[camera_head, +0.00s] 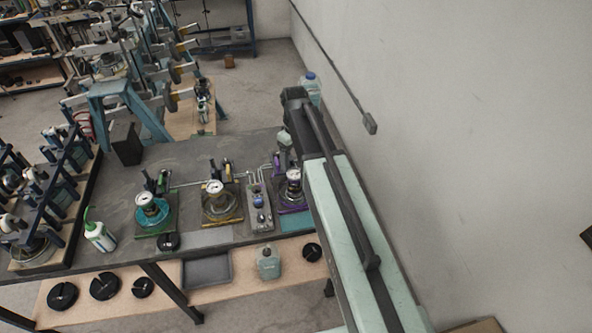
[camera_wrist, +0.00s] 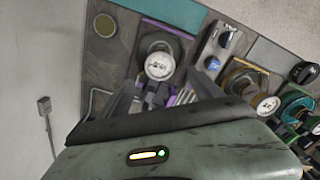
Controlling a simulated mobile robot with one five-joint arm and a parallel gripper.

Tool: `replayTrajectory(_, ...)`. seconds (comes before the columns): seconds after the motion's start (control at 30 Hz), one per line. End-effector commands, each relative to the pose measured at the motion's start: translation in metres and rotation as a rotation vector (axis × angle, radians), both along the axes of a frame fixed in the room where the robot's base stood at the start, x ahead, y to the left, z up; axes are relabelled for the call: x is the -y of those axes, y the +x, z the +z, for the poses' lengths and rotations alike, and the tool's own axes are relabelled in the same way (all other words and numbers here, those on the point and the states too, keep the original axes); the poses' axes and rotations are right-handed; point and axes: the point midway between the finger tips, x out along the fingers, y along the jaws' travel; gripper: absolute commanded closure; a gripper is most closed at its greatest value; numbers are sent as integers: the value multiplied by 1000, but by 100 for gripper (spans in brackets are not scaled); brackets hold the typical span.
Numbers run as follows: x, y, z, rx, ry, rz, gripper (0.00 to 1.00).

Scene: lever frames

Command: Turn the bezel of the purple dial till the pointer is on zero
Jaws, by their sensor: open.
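The purple dial (camera_head: 294,175) is a small white-faced gauge on a purple-edged plate at the right end of the bench, partly behind my arm in the head view. In the wrist view the white face of the purple dial (camera_wrist: 159,66) shows near the top middle, with a dark round body behind it and purple strips around it. The pointer is too small to read. My gripper (camera_wrist: 165,92) is open, its two grey fingers reaching up on either side below the dial face.
A yellow-based dial (camera_head: 220,207) and a teal-based dial (camera_head: 152,212) stand further left. A white bottle with green cap (camera_head: 99,236) is at the bench's left. The wall (camera_head: 460,130) is close on the right.

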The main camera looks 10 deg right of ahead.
Motion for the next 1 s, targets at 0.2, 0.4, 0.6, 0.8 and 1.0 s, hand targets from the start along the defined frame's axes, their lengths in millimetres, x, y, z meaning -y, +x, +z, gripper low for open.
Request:
replayTrajectory(0.2,1,0,-47,0,0,-2,25)
replayTrajectory(0.4,1,0,-65,0,0,-3,25)
replayTrajectory(0.6,1,0,-62,0,0,-3,25)
replayTrajectory(0.8,1,0,-62,0,0,-4,70)
replayTrajectory(1.0,2,0,-62,0,0,-44,88)
